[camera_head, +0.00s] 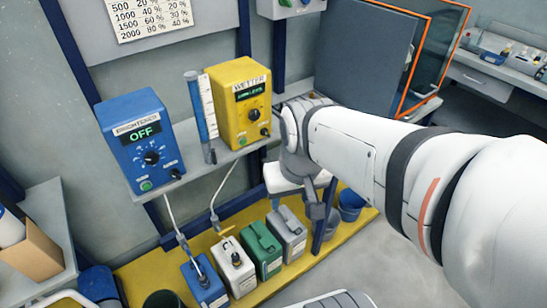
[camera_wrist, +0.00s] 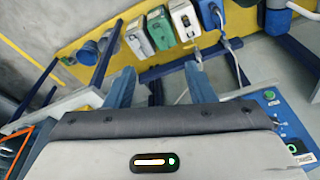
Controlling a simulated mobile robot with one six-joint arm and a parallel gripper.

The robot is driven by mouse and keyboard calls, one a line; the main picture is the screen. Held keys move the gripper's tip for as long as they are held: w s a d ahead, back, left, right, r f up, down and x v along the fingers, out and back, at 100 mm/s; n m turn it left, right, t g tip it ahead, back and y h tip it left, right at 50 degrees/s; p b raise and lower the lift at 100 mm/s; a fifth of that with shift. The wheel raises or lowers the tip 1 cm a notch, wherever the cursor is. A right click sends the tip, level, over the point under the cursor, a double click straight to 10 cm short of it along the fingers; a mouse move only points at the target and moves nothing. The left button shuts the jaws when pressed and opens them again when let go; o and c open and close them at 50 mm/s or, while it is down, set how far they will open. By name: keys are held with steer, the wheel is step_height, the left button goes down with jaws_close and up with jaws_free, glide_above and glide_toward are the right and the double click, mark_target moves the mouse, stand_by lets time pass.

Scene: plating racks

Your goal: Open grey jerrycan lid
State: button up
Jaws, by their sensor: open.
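The grey jerrycan (camera_head: 289,240) stands at the right end of a row of jerrycans on a yellow floor strip. It also shows in the wrist view (camera_wrist: 137,40), at the left end of the row there. Its lid is too small to make out clearly. My gripper (camera_wrist: 160,70) is open and empty, its two fingers apart at mid-picture in the wrist view. In the head view the gripper (camera_head: 316,212) hangs at the end of my arm, to the right of the grey jerrycan in the picture and apart from it.
Green (camera_head: 262,250), white (camera_head: 233,268) and blue (camera_head: 205,287) jerrycans stand left of the grey one. Above them a shelf (camera_head: 205,168) bears a blue Brightener box (camera_head: 140,140) and a yellow Wetter box (camera_head: 240,103). A blue post (camera_head: 325,215) and blue bucket (camera_head: 351,204) stand to the right.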

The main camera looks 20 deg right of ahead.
steer(key=w+f+m+g+y+b, duration=0.1)
steer(key=w+f+m+y+b, duration=0.1)
steer(key=f, duration=0.3)
steer(key=w+a+f+m+g+y+b, duration=0.1)
steer(key=f+m+y+b, duration=0.1)
steer(key=f, duration=0.4)
steer(key=w+f+m+g+y+b, duration=0.2)
steer(key=f+b, duration=0.2)
steer(key=f, duration=0.1)
steer(key=shift+w+a+f+y, duration=0.2)
steer(key=shift+w+a+y, duration=0.1)
steer(key=shift+w, duration=0.05)
steer(key=w+d+f+m+t+y+b, duration=0.2)
steer(key=w+f+m+y+b, duration=0.15)
steer(key=f, duration=0.35)
steer(key=w+d+f+m+t+y+b, duration=0.1)
steer(key=w+f+m+y+b, duration=0.3)
steer(key=f, duration=0.4)
steer(key=m+t+h+b, duration=0.8)
steer(key=m+t+b, duration=0.4)
steer(key=m+t, duration=0.5)
glide_toward(295, 227)
steer(key=shift+m+g, duration=0.6)
steer(key=shift+m, duration=0.05)
steer(key=x, duration=0.4)
steer(key=shift+r, duration=0.3)
steer(key=shift+c, duration=0.2)
steer(key=shift+d+h, duration=0.2)
steer(key=shift+h, duration=0.05)
jaws_close()
